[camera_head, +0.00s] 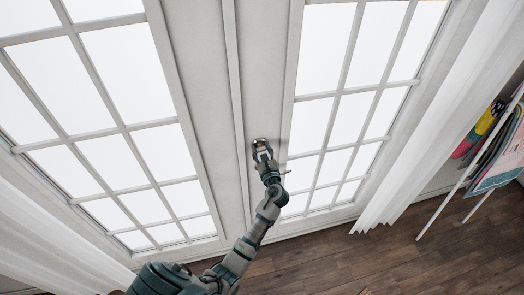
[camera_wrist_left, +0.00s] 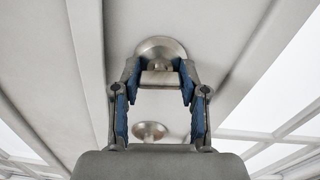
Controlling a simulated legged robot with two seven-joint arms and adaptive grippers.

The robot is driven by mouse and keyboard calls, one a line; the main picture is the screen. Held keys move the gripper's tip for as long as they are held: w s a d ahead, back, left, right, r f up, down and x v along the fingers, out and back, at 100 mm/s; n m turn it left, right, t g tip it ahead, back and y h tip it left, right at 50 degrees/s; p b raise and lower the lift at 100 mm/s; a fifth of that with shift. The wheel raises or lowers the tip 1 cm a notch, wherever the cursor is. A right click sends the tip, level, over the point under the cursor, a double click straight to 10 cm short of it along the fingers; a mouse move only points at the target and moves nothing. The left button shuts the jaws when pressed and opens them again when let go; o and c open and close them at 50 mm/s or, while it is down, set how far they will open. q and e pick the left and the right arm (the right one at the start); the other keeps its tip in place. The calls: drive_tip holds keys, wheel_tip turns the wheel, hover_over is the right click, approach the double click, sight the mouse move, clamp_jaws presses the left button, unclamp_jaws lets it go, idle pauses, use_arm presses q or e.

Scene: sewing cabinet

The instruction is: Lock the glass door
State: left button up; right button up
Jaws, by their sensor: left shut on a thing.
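The glass door (camera_head: 262,60) is a white framed double door with paned glass on both sides. My left gripper (camera_head: 262,148) reaches up to the white middle stile of the door. In the left wrist view my left gripper (camera_wrist_left: 160,82) is shut on a metal latch knob (camera_wrist_left: 160,50) with a round base plate on the stile. A second round metal knob (camera_wrist_left: 150,130) shows lower, between the finger links, apart from the fingertips. My right gripper is not in view.
White curtains (camera_head: 425,140) hang at both sides of the door. A rack (camera_head: 490,145) with colourful cloths stands at the far right. The dark wooden floor (camera_head: 380,260) is clear in front of the door.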

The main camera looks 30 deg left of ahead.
use_arm(q)
drive_tip(key=n, duration=0.2)
drive_tip(key=shift+f+n, duration=0.1)
drive_tip(key=shift+n, duration=0.2)
drive_tip(key=n+b, duration=0.2)
drive_tip(key=n, duration=0.2)
drive_tip(key=shift+f+n, duration=0.1)
drive_tip(key=shift+n, duration=0.2)
drive_tip(key=n+b, duration=0.2)
drive_tip(key=n, duration=0.2)
drive_tip(key=shift+f, duration=0.1)
drive_tip(key=n+b, duration=0.2)
drive_tip(key=n, duration=0.1)
drive_tip(key=shift+d, duration=0.1)
drive_tip(key=shift+n+b, duration=0.35)
drive_tip(key=shift+n, duration=0.85)
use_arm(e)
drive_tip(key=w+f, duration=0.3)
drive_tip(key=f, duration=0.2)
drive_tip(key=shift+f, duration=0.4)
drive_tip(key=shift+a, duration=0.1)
